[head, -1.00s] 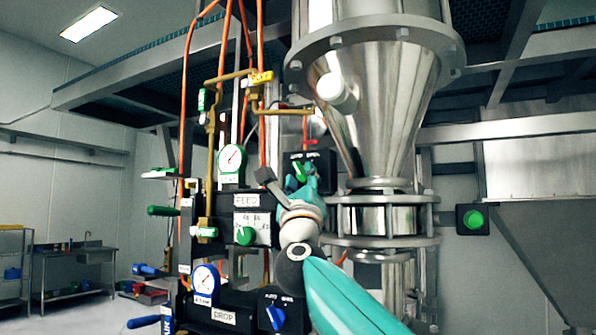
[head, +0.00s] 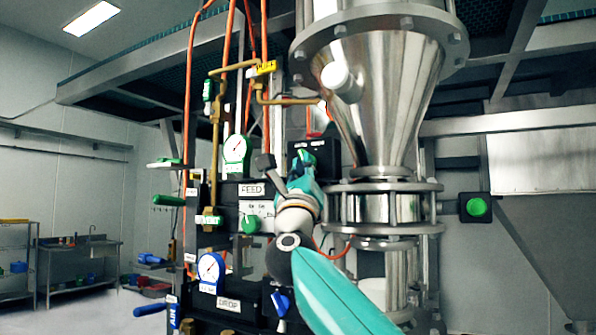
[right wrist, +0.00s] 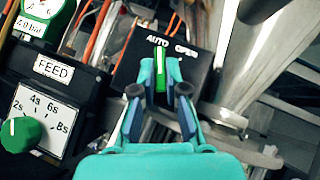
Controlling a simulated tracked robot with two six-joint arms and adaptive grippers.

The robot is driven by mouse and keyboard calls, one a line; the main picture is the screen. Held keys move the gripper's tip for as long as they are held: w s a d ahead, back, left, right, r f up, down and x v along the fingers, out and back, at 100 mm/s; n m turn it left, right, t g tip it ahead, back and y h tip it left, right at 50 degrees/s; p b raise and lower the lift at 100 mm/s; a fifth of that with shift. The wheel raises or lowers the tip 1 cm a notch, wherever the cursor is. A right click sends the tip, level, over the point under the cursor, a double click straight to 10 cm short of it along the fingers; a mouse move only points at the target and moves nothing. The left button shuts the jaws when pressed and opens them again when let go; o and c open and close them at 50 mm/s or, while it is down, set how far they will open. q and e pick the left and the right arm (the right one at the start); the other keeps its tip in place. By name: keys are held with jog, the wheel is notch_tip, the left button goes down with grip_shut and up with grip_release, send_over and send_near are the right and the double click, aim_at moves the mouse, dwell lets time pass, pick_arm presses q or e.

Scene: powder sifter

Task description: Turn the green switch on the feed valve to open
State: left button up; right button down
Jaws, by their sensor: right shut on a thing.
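The green switch (right wrist: 160,80) is on a black box (right wrist: 198,62) with the labels AUTO and OPEN, beside the FEED panel. My right gripper (right wrist: 161,72) is shut on the switch, one teal finger on each side of it. In the right wrist view the switch's green stripe runs nearly upright, between the two labels. In the head view my right gripper (head: 303,160) reaches the front of the black box (head: 326,150) and hides most of the switch. My left gripper is not in view.
A green timer knob (head: 250,223) is left of my right arm. A blue switch (head: 281,303) sits below, partly behind the arm. The steel hopper (head: 385,90) and its flanged pipe stand close on the right. Hoses and brass pipes crowd the left.

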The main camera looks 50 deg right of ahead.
jog(key=shift+w+d+m+g+h+p, duration=0.1)
jog(key=shift+m+g+h+p, duration=0.2)
jog(key=shift+m+g+h, duration=1.15)
jog(key=shift+w+a+m+g+h+p, duration=0.1)
jog(key=shift+m+g+h+p, duration=0.25)
jog(key=shift+m+g, duration=2.15)
jog(key=shift+w+d+m+g+h+p, duration=0.1)
jog(key=shift+m+g+h+p, duration=0.15)
jog(key=shift+m+g+h, duration=1.65)
jog(key=shift+m+t+y, duration=0.25)
jog(key=shift+m+y, duration=0.5)
jog(key=shift+y, duration=0.15)
